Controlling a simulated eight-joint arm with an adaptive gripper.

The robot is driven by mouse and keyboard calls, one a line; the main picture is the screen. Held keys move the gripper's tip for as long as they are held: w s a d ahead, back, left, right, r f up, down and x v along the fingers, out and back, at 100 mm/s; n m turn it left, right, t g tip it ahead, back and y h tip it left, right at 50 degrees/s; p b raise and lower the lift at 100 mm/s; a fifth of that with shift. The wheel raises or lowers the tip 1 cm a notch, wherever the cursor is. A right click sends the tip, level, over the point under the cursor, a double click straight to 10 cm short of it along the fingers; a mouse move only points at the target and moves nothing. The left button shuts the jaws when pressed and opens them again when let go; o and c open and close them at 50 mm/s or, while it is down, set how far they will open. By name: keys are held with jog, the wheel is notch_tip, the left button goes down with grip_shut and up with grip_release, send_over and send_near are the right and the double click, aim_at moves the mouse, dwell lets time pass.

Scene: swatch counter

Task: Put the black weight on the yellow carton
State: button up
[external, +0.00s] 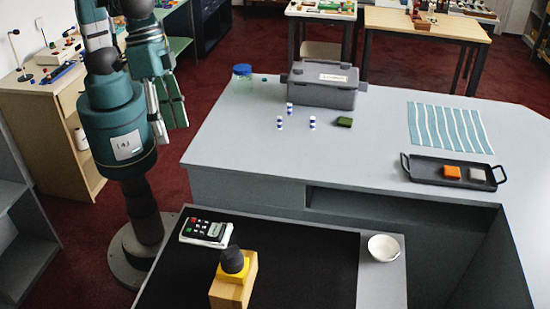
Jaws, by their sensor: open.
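The black weight (232,260) is a dark, rounded cylinder near the bottom of the external view. It appears to rest upright on the yellow carton (231,276). A tan wooden-looking block (233,298) shows directly below and around the yellow carton; how the two meet is hard to tell. The bottom of the block is near the picture's lower edge. My gripper (172,112) is raised at the left, beside my folded arm, with its fingers pointing down. It is open, with nothing seen between its fingers, and well apart from the weight and carton.
A calculator-like device (206,232) lies behind the carton on the black mat (310,260). A white bowl (383,248) stands to the right. The raised grey counter holds a grey toolbox (322,85), small bottles (312,123), a green block (344,122) and a black tray (430,171).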

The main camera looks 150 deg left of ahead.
jog(key=s+d+m+t, duration=0.1)
jog(key=s+m, duration=0.4)
jog(key=s, duration=0.9)
jog(key=s+d+m+t, duration=0.2)
jog(key=s+m, duration=0.3)
jog(key=s, duration=0.9)
jog(key=shift+s+f+t, duration=0.15)
jog(key=shift+f+t, duration=0.15)
jog(key=shift+t, duration=0.3)
jog(key=shift+d+f, duration=0.1)
